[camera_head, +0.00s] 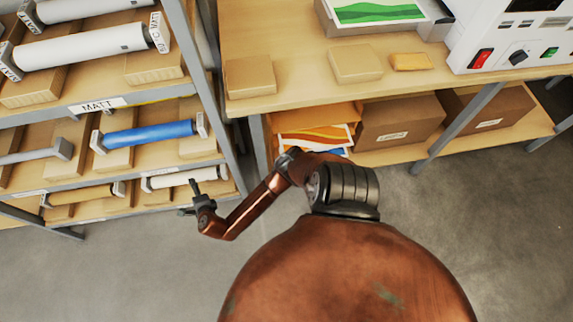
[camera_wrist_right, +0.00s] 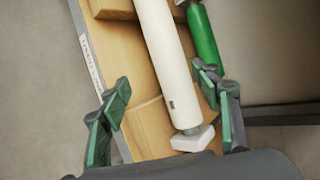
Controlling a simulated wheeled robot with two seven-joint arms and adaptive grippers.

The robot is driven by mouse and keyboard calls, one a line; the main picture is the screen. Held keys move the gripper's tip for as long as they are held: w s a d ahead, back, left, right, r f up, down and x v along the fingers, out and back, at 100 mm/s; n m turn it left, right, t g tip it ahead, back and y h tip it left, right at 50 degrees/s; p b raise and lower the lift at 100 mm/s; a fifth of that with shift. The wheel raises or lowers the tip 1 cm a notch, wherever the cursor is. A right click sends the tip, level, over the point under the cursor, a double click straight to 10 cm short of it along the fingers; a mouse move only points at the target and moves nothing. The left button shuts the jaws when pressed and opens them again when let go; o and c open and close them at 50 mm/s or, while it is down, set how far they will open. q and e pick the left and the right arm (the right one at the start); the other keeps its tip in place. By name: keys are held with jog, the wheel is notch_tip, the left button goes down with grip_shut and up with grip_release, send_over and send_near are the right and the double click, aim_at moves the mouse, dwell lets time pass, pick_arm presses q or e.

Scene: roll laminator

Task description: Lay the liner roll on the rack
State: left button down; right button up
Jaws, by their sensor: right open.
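A white roll with pale square end caps (camera_head: 182,178) lies on wooden blocks on a low tier of the rack (camera_head: 110,107). It also shows in the right wrist view (camera_wrist_right: 165,55), resting across the tan blocks with its near end cap towards me. I take it for the liner roll; the shelf label is too small to read surely. My right gripper (camera_head: 192,197) is open and empty just in front of this tier. In the right wrist view its green-padded fingers (camera_wrist_right: 165,125) stand apart, one on each side of the roll's near end. My left gripper is not in view.
A blue roll (camera_head: 150,135) lies on the tier above, white rolls (camera_head: 85,45) higher up. A green roll (camera_wrist_right: 204,38) shows beside the white one. A bench (camera_head: 300,95) with boxes and a white machine (camera_head: 515,35) stands right of the rack. Grey floor is clear in front.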

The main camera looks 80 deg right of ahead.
jog(key=s+a+f+m+g+y, duration=0.2)
jog(key=s+a+f+m+g, duration=0.1)
jog(key=s+f+m, duration=0.55)
jog(key=s+a+f+m+g+y, duration=0.25)
jog(key=s+f+m, duration=0.25)
jog(key=s+m, duration=0.65)
jog(key=s+f+m+g+y, duration=0.3)
jog(key=s+m, duration=1.8)
jog(key=s, duration=0.6)
jog(key=shift+s+f, duration=0.2)
jog(key=shift+s, duration=0.2)
jog(key=shift+a, duration=0.1)
pick_arm(q)
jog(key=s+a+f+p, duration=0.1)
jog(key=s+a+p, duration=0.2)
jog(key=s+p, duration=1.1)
jog(key=p, duration=0.4)
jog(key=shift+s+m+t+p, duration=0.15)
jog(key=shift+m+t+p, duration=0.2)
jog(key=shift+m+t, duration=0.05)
pick_arm(e)
jog(key=s+d+f, duration=0.1)
jog(key=s+d, duration=0.2)
jog(key=s, duration=1.1)
